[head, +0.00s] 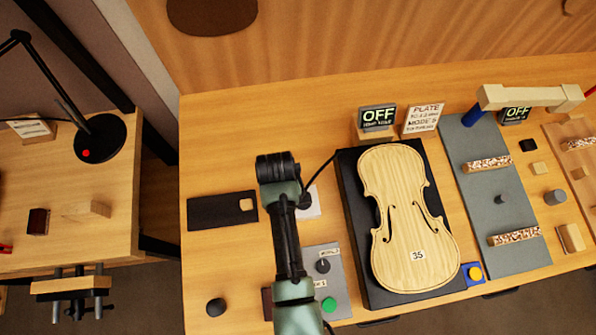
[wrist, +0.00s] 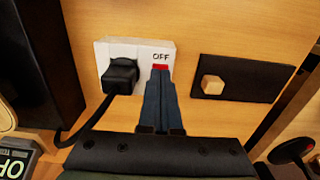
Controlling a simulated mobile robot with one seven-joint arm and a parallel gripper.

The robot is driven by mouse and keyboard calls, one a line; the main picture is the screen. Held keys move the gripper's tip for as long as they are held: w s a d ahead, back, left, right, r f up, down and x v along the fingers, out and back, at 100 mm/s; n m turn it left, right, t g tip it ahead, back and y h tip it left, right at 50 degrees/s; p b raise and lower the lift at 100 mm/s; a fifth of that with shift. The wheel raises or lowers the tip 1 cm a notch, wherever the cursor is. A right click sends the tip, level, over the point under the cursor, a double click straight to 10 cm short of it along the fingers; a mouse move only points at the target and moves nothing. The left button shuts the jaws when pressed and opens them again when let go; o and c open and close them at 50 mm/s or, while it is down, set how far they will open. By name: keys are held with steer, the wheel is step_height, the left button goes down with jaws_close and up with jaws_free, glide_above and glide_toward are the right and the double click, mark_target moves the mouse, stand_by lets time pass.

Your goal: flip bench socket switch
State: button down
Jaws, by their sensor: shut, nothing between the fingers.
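The bench socket (wrist: 137,55) is a white block on the wooden bench with a black plug (wrist: 120,75) in its left part. The word OFF shows on its right part, above a small red switch (wrist: 159,67). My gripper (wrist: 160,74) is shut and empty, its fingertips right at the red switch. I cannot tell whether they touch it. The fingers hide the lower part of the switch area. In the head view the socket (head: 311,205) shows only partly, beside my arm, which hides the rest and the fingertips.
A black cable (head: 318,172) runs from the plug toward a dark board (head: 356,230) bearing a violin plate (head: 408,215). A dark plate with a wooden block (head: 222,210) lies left of the socket. A grey panel with knob and green button (head: 328,280) sits nearer.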

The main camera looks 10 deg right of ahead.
steer(key=shift+f+b, duration=0.3)
steer(key=shift+f, duration=0.15)
steer(key=shift+r, duration=0.15)
step_height(320, 180, up, 7)
steer(key=p, duration=0.7)
stand_by(0.7)
